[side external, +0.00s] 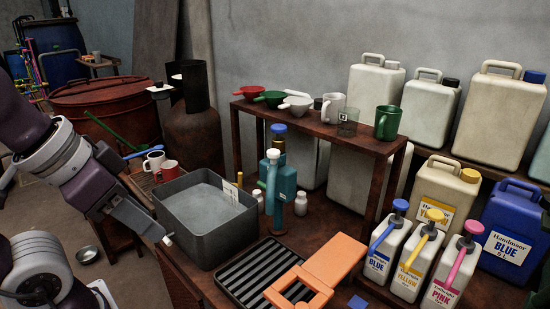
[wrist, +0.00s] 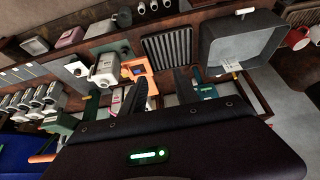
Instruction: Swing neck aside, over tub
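The dark grey tub (side external: 160,212) stands open on the bench, with a pale inside and a white card at its right rim. It also shows at upper right in the wrist view (wrist: 210,60). An upright teal neck (side external: 272,188) with a pale tip stands just right of the tub, not over it, in front of a teal body. Teal parts show in the wrist view (wrist: 206,92), right of my fingers, partly hidden. My gripper (wrist: 162,76) has its two dark fingers apart with nothing held between them. In the side view my arm reaches in from the left, near the tub's left side.
A black slatted grate (side external: 258,270) and an orange frame (side external: 318,270) lie right of the tub. Pump bottles (side external: 385,245) stand at front right. A raised shelf (side external: 330,128) with scoops and mugs stands behind. Mugs (side external: 154,160) sit left of the tub.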

